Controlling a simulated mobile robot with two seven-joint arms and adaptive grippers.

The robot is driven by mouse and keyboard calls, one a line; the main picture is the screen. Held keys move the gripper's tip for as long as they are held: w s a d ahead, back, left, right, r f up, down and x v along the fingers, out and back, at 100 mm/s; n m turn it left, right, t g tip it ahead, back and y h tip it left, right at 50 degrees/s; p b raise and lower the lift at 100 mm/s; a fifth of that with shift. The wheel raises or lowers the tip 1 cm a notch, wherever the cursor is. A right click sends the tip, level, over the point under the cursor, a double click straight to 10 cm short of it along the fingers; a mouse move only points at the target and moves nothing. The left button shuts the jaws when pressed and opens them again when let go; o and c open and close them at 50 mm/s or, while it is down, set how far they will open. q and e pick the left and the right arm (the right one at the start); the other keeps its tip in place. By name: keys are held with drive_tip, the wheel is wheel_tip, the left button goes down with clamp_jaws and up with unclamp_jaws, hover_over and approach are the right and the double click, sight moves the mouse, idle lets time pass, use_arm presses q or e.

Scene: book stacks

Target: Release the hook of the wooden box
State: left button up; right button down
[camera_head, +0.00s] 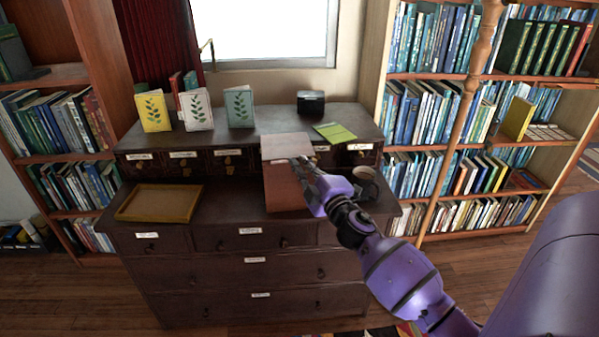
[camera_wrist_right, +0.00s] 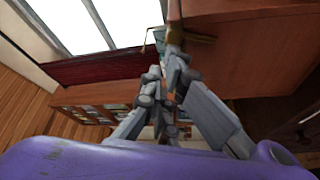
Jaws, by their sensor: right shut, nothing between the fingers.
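The wooden box (camera_head: 285,190) stands on the dark dresser, reddish brown in front with a paler top. In the right wrist view, its brown side (camera_wrist_right: 260,50) fills the upper right. A small brass-coloured piece (camera_wrist_right: 198,37), seemingly the hook, lies against the box just beyond my fingertips. My right gripper (camera_head: 304,168) is at the box's right side. In the right wrist view the gripper's (camera_wrist_right: 174,52) fingers are together with nothing between them, close to the brass piece. I cannot tell if they touch it, or whether the hook is fastened. My left gripper is out of view.
A wooden tray (camera_head: 160,203) lies left of the box, with bare dresser top between. A mug (camera_head: 364,174) stands close to my right wrist. Several cards, a green booklet (camera_head: 335,133) and a black box (camera_head: 311,102) are on the upper shelf. Bookcases flank the dresser.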

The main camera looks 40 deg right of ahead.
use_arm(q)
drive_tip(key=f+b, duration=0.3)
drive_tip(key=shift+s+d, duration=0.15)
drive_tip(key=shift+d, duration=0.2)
use_arm(e)
drive_tip(key=d+m+h, duration=0.1)
drive_tip(key=m, duration=0.2)
drive_tip(key=s+d+m+h, duration=0.1)
drive_tip(key=m, duration=0.2)
drive_tip(key=d+m+t+h, duration=0.1)
drive_tip(key=m, duration=0.2)
drive_tip(key=shift+s+d+f, duration=0.15)
drive_tip(key=shift+s+d, duration=0.05)
drive_tip(key=shift+s, duration=0.2)
